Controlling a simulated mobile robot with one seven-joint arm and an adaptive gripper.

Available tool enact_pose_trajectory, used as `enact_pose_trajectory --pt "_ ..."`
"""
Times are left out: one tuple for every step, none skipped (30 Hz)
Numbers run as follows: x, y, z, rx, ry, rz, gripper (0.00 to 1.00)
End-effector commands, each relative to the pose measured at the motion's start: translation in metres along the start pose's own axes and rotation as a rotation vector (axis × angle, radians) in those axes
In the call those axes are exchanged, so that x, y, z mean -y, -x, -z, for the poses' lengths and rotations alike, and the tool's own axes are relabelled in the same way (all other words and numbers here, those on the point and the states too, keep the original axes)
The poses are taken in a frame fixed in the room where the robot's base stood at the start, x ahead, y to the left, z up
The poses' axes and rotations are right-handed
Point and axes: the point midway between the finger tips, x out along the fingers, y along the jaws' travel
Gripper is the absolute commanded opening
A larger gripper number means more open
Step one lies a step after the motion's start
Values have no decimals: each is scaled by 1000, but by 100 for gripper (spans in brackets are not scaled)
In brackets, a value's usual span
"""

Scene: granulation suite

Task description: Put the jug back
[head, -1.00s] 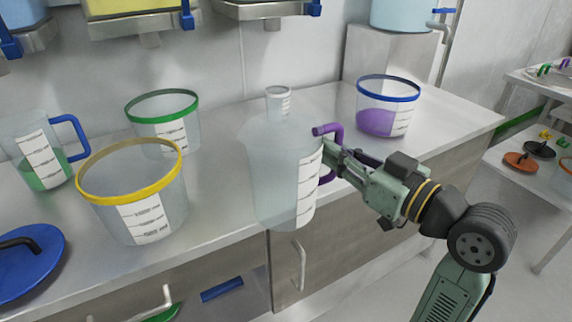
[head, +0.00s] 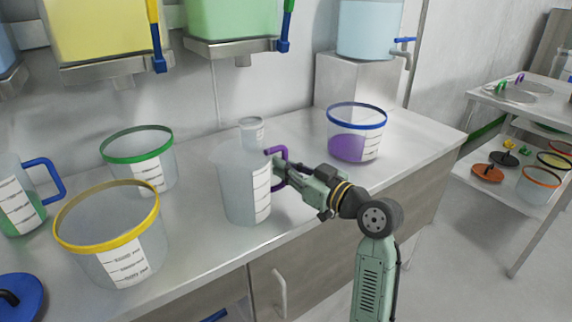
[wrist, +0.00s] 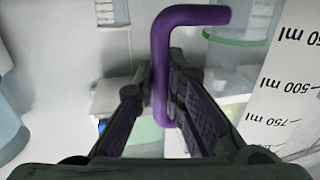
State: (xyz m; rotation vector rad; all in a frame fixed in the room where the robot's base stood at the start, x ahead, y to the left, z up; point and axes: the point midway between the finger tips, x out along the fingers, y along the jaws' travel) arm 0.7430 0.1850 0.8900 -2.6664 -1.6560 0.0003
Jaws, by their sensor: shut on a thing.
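The jug (head: 236,182) is clear, looks empty, and has a purple handle and a white scale label. It is upright over the worktop (head: 205,240), between the yellow-rimmed tub and the blue-rimmed tub. I cannot tell whether its base touches the surface. My gripper (head: 279,170) is shut on the purple handle, on the jug's right side. In the wrist view the fingers (wrist: 166,108) flank the handle (wrist: 160,60), and the jug's label (wrist: 285,95) shows at the right.
A small clear beaker (head: 251,132) stands right behind the jug. A yellow-rimmed tub (head: 125,250) and green-rimmed tub (head: 150,170) stand left. A blue-rimmed tub (head: 357,145) with purple contents stands right. A green-filled jug (head: 18,205) is far left. Hanging tanks (head: 232,20) are above.

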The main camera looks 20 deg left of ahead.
Motion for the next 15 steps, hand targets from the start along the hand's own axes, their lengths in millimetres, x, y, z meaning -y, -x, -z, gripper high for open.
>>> enact_pose_trajectory --pt "0 0 0 -1 0 0 0" --pt "0 0 -1 -1 0 0 0" --pt "0 0 0 -1 1 0 0" --pt "0 0 0 -1 1 0 0" --pt "0 0 0 -1 1 0 0" --pt "0 0 0 -1 1 0 0" --pt "0 0 -1 -1 1 0 0" --pt "0 0 -1 -1 1 0 0" --pt "0 0 -3 -1 1 0 0" --pt "0 0 -4 -1 1 1 0" --pt "0 0 -5 -1 1 1 0" --pt "0 0 -6 -1 1 1 0" --pt "0 0 -4 -1 1 1 13" --pt "0 0 -4 0 1 0 15" --pt "0 0 -4 0 1 1 17"
